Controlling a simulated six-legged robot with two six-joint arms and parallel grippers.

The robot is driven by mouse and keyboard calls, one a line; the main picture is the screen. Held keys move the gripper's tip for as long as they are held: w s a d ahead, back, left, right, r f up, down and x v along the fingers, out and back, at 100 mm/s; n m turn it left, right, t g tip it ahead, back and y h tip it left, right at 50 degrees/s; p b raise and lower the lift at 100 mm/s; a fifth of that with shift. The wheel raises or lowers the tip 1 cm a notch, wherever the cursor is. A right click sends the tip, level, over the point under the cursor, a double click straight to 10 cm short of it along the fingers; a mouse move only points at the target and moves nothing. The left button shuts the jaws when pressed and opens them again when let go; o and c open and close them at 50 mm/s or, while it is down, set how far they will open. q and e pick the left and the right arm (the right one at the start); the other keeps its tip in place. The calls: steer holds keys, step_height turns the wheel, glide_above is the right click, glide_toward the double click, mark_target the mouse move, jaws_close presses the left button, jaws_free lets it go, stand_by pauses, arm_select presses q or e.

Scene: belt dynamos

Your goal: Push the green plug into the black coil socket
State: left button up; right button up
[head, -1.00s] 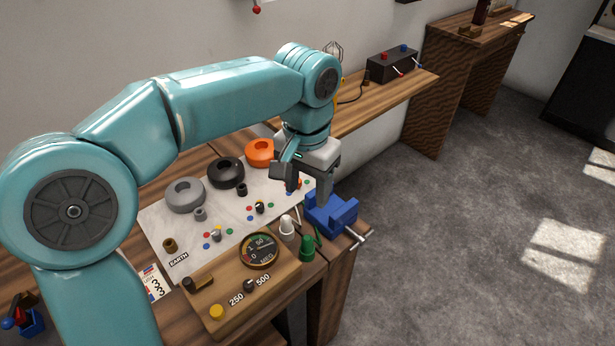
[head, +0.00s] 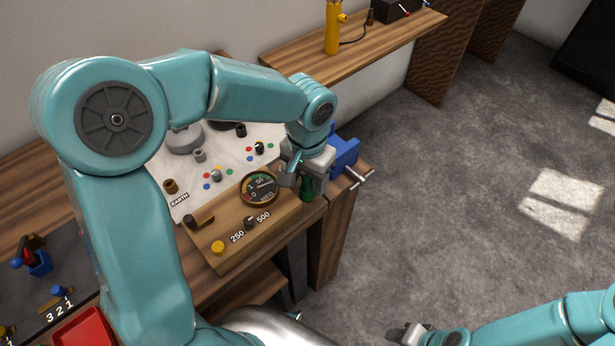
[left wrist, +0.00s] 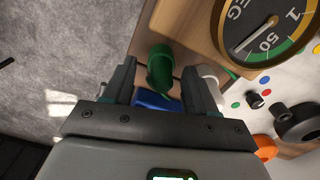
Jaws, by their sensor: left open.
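The green plug (head: 307,190) stands at the right end of the wooden meter panel. It also shows in the left wrist view (left wrist: 160,68), between the two fingers and apart from both. My left gripper (head: 303,177) is open over it; it shows in the left wrist view too (left wrist: 160,85). The black coil socket (head: 241,130) stands on the white board. The black coil (head: 221,125) behind it is mostly hidden by my arm, but shows at the right of the left wrist view (left wrist: 299,124). My right gripper (head: 408,333) is at the bottom edge, jaws unclear.
A white plug (left wrist: 208,72) is close to the right finger in the left wrist view. A blue vise (head: 344,152) is just beyond the gripper. The dial meter (head: 259,189) is left of it. A grey coil (head: 184,140) is on the board.

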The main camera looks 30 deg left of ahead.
mark_target(307, 176)
arm_select(q)
steer(key=shift+a+f, duration=0.1)
steer(key=shift+f, duration=0.15)
jaws_close()
steer(key=shift+r+p, duration=1.8)
steer(key=shift+r, duration=0.55)
